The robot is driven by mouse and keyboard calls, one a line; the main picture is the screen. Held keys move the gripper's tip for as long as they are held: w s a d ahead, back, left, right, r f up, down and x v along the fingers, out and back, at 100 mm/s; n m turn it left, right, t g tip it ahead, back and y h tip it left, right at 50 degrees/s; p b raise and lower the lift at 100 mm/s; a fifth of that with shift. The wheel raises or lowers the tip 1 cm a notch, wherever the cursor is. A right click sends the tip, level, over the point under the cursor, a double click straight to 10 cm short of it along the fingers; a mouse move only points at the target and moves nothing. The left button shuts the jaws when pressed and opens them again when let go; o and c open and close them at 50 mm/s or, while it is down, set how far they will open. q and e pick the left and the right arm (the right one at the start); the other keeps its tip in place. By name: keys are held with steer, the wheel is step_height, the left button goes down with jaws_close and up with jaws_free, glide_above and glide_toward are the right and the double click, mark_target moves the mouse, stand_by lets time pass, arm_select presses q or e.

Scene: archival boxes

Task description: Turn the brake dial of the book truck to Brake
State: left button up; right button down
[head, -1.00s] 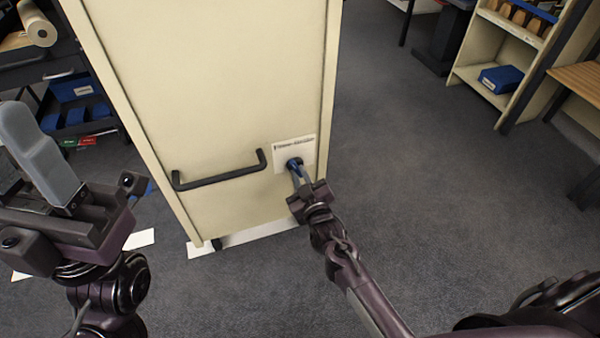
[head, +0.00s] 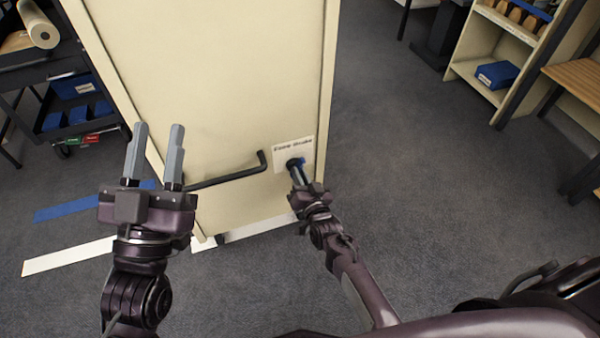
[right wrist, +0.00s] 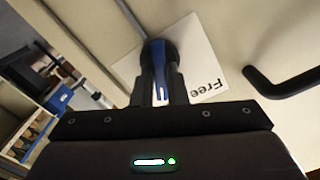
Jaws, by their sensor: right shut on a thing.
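The cream book truck (head: 215,85) stands in front of me, its end panel facing me. A white label plate (head: 280,148) marked Free and Brake is on its lower right part; the word Free also shows on the plate in the right wrist view (right wrist: 207,62). The dark brake dial (right wrist: 160,47) with a blue stripe sits on the plate. My right gripper (head: 297,168) is shut on the dial, its fingers on both sides; they cover part of it. The dial's exact pointing is hard to tell.
A black handle (head: 225,178) sticks out of the panel, left of the dial and close to my left gripper. A dark cart (head: 75,105) with blue bins stands at left. Shelves (head: 480,80) stand at back right. The floor right of the truck is clear.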

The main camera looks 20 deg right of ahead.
arm_select(q)
steer(key=shift+w+d+f+g+y, duration=0.1)
steer(key=shift+w+f+g+y, duration=0.2)
steer(key=shift+f, duration=0.35)
steer(key=shift+w+d+f+g+y, duration=0.15)
steer(key=shift+f+g, duration=0.3)
steer(key=shift+f, duration=0.25)
steer(key=shift+w+d+f+g+y, duration=0.15)
steer(key=shift+f+g, duration=0.2)
steer(key=shift+f, duration=0.3)
arm_select(e)
steer(key=shift+m, duration=0.8)
steer(key=c, duration=1.4)
jaws_free()
steer(key=shift+c, duration=0.2)
steer(key=shift+s, duration=0.15)
